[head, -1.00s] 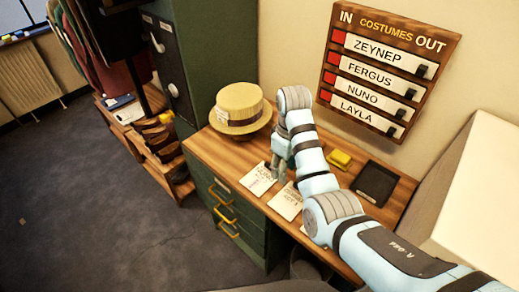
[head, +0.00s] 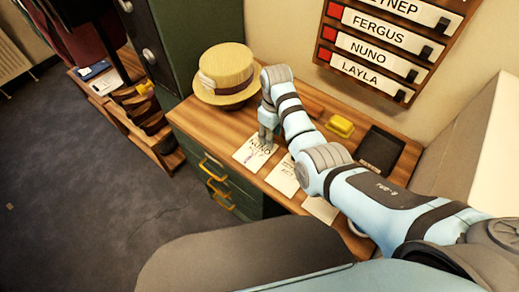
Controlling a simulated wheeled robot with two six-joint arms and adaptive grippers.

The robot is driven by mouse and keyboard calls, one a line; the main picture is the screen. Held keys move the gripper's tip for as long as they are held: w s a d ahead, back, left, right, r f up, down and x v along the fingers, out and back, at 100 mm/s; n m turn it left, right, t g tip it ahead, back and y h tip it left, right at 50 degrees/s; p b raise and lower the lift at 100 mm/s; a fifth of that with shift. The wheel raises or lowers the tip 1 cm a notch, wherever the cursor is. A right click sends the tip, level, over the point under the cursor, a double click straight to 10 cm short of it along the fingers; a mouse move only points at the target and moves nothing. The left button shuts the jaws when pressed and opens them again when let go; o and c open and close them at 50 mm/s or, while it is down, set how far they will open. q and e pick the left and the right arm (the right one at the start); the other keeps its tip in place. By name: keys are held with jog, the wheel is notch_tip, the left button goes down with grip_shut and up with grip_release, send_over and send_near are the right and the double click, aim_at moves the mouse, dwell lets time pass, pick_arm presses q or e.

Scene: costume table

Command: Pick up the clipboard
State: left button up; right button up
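I cannot make out a clipboard for certain. My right gripper (head: 268,143) points down over the desk, at the upper right edge of a white card (head: 254,153) marked NUNO. I cannot tell whether it touches the card, and its fingers are too small to read as open or shut. More white cards (head: 283,175) lie to the right, partly hidden by my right arm. A flat dark tray or board (head: 380,150) lies at the desk's right end. My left gripper is not in view.
A straw hat (head: 226,75) sits at the desk's (head: 200,122) back left. A yellow block (head: 340,126) lies behind my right arm. A name board (head: 375,45) hangs on the wall. A low shelf (head: 125,112) holds papers and shoes. Open floor (head: 80,190) lies left.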

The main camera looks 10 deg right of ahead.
aim_at(256, 150)
jog(key=f, duration=0.1)
jog(key=w+f, duration=0.1)
jog(key=shift+f, duration=0.35)
jog(key=shift+w+f, duration=0.35)
jog(key=shift+f, duration=0.2)
jog(key=shift+s+r, duration=0.25)
jog(key=shift+s, duration=0.1)
jog(key=shift+c, duration=1.4)
jog(key=shift+s+r, duration=0.1)
grip_shut()
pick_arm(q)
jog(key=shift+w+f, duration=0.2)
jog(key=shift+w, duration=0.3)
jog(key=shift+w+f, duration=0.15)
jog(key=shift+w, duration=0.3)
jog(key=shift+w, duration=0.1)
